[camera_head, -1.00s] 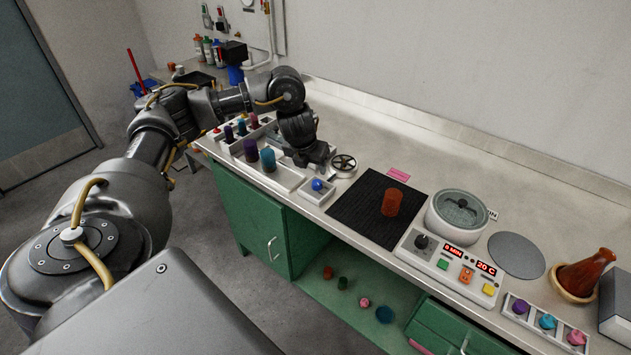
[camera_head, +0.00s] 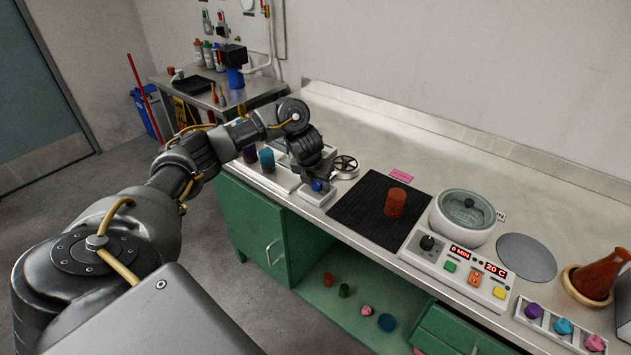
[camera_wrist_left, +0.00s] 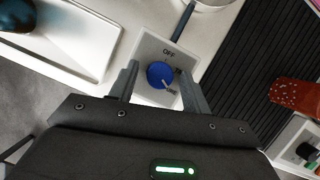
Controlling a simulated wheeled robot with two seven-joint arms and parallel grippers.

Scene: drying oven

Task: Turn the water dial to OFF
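The water dial is a round blue knob (camera_wrist_left: 159,75) on a white box (camera_wrist_left: 150,48) with the word OFF printed near its top edge. Its light pointer mark faces the lower right in the left wrist view, away from OFF. In the head view the knob (camera_head: 318,186) is partly hidden under my left gripper (camera_head: 317,178). In the left wrist view my left gripper (camera_wrist_left: 158,72) is open, with one finger on each side of the knob and a small gap showing on both sides. My right gripper is not in view.
A white tray (camera_wrist_left: 95,50) with coloured cylinders lies left of the box. A small handwheel (camera_head: 345,165) stands just behind it. A black ribbed mat (camera_head: 365,215) with a red-brown cylinder (camera_head: 396,202) and a heating bath (camera_head: 463,215) are to the right.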

